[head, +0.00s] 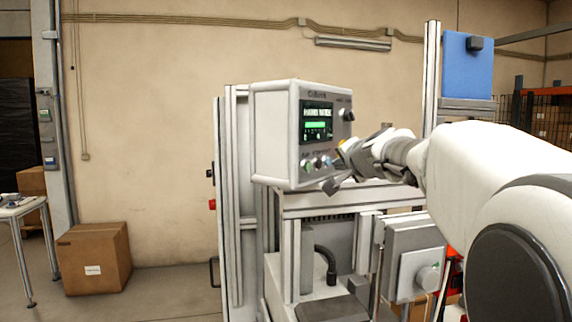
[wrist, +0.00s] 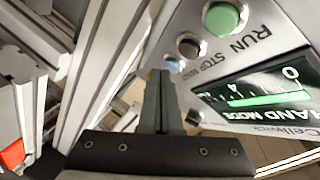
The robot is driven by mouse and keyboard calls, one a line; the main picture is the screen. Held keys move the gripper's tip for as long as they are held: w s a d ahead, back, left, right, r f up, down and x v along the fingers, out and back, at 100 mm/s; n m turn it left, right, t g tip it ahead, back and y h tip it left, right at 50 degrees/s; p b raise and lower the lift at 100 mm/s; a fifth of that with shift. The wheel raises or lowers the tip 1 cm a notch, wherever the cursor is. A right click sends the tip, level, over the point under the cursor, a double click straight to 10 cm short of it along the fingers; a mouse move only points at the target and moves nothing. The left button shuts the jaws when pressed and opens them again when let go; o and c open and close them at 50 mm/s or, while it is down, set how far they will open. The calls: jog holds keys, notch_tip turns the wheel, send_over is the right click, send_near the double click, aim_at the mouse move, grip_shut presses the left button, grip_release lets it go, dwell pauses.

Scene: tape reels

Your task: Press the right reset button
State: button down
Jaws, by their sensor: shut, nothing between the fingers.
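A pale control box (head: 272,130) with a lit green screen (head: 316,122) stands on the machine frame, its panel turned toward the right. Under the screen is a row of green, dark and blue buttons. The blue reset button (head: 326,161) is the rightmost of the row; it also shows in the wrist view (wrist: 173,63), beside the dark stop button (wrist: 190,45) and the green run button (wrist: 226,18).
A dark knob (head: 347,115) and a yellow part (head: 341,144) sit on the panel's right side. Metal uprights (head: 238,200) stand left of the box. A grey unit with a knob (head: 427,277) is below my arm. A cardboard box (head: 94,258) rests on the floor at left.

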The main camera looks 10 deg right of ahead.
jog(key=shift+s+d, duration=0.25)
jog(key=shift+s, duration=0.05)
jog(key=shift+s+d+b, duration=1.25)
jog(key=shift+s+d, duration=0.4)
jog(key=shift+s, duration=0.3)
jog(key=s+a+f+n+g+y, duration=0.45)
jog(key=s+a+f+n, duration=0.25)
jog(key=s+a+f, duration=0.75)
jog(key=s+a+f+n+g+h, duration=0.2)
jog(key=s+f+n+g, duration=0.3)
jog(key=s+f, duration=0.8)
jog(key=s+h, duration=0.1)
jog(key=s, duration=0.2)
jog(key=shift+s+a+f, duration=0.25)
jog(key=shift+a+f, duration=0.05)
jog(key=shift+f, duration=0.05)
jog(key=shift+h, duration=0.25)
